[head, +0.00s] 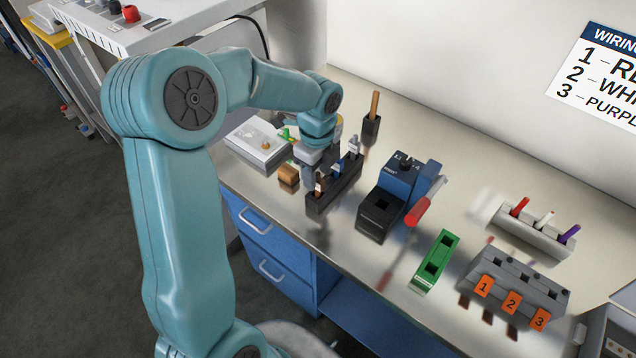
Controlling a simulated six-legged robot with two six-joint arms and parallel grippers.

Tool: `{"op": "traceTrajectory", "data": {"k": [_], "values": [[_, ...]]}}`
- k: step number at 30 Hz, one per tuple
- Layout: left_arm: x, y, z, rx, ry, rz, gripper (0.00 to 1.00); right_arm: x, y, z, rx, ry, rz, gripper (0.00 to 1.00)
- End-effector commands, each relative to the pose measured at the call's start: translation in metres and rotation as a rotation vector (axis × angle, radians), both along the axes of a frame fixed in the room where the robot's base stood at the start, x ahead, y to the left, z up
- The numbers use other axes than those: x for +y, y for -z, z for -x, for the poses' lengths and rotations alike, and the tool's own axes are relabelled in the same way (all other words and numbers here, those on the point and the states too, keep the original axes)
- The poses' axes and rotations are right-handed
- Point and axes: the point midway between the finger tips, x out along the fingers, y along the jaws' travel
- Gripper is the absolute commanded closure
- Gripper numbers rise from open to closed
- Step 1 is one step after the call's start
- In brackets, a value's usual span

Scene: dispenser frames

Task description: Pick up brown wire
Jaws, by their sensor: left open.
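A black rack (328,201) stands on the bench and holds several short wires upright. The brown wire (319,183) is at the rack's near-left end, with a blue wire (340,166) behind it and a pale one (355,146) farther back. My left gripper (323,176) points down over the near part of the rack, close to the brown wire. It is open, and its fingers partly hide the wires. Whether a finger touches the brown wire cannot be told. My right gripper is not in view.
A small black holder with a brown stick (374,104) stands behind the rack. A brown block (288,175) and a grey box (258,143) lie left. A blue-black device (391,199), green block (435,262), wire rack (533,236) and numbered grey block (518,285) stand right.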

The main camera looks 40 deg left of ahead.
Motion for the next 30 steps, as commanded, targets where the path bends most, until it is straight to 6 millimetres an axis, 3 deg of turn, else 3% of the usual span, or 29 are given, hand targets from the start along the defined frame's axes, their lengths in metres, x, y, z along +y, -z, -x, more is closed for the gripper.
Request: {"op": "traceTrajectory", "data": {"k": [4, 11, 12, 16, 17, 30], "values": [[0.000, 0.018, -0.001, 0.001, 0.001, 0.000, 0.51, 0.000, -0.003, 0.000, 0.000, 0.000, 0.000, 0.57], [0.000, 0.021, -0.001, 0.000, 0.000, 0.000, 0.51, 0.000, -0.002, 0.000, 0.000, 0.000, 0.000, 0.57], [0.000, 0.021, -0.001, 0.000, 0.000, 0.000, 0.54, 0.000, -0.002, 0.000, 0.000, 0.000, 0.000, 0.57], [0.000, 0.021, -0.002, -0.001, 0.000, 0.000, 0.97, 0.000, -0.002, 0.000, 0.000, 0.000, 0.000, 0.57], [0.000, 0.021, -0.002, -0.001, 0.000, 0.000, 1.00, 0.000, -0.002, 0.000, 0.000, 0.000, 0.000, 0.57], [0.001, 0.012, -0.002, -0.003, 0.000, -0.001, 1.00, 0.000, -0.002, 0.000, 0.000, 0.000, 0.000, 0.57]]}}
